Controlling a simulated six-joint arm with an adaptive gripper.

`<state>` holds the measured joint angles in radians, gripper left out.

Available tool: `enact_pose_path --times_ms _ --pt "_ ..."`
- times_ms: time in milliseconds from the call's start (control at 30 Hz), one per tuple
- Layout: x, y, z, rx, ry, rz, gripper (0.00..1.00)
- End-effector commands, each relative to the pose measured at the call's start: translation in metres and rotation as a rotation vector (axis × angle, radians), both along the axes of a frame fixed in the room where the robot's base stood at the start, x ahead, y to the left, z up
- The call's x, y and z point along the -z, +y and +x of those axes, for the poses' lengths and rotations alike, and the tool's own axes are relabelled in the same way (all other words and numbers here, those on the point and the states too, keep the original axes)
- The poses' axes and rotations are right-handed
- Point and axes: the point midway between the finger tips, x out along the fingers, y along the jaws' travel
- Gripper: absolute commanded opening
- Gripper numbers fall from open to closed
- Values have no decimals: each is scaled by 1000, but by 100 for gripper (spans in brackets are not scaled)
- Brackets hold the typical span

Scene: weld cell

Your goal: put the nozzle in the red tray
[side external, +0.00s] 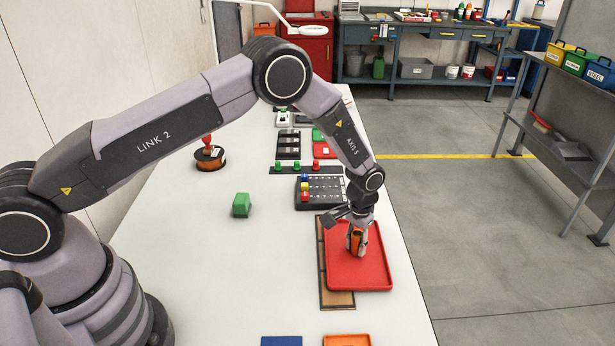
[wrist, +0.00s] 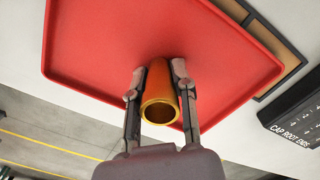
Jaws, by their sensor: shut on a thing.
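The nozzle (wrist: 160,92) is an orange-copper tube with an open round end facing the wrist camera. My gripper (wrist: 158,78) is shut on it, one finger on each side. In the side view my gripper (side external: 357,238) points down over the red tray (side external: 372,279), with the nozzle (side external: 356,242) between its fingers. The red tray also fills much of the wrist view (wrist: 110,45), behind the nozzle. I cannot tell whether the nozzle touches the tray floor. The tray looks empty otherwise.
The red tray lies partly over a brown board (side external: 337,299). A green block (side external: 241,205) is to the left. Blue (side external: 281,341) and orange (side external: 347,340) trays are at the front. The white table's right edge is near the red tray.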

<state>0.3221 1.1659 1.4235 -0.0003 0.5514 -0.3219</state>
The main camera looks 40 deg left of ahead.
Motion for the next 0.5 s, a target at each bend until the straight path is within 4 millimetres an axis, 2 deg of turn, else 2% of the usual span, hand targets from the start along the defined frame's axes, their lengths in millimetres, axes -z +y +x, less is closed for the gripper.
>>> enact_pose_path --times_ms 33,233,500 --pt "1 0 0 0 0 0 25" --pt "1 0 0 0 0 0 50" --pt "0 0 0 0 0 0 50"
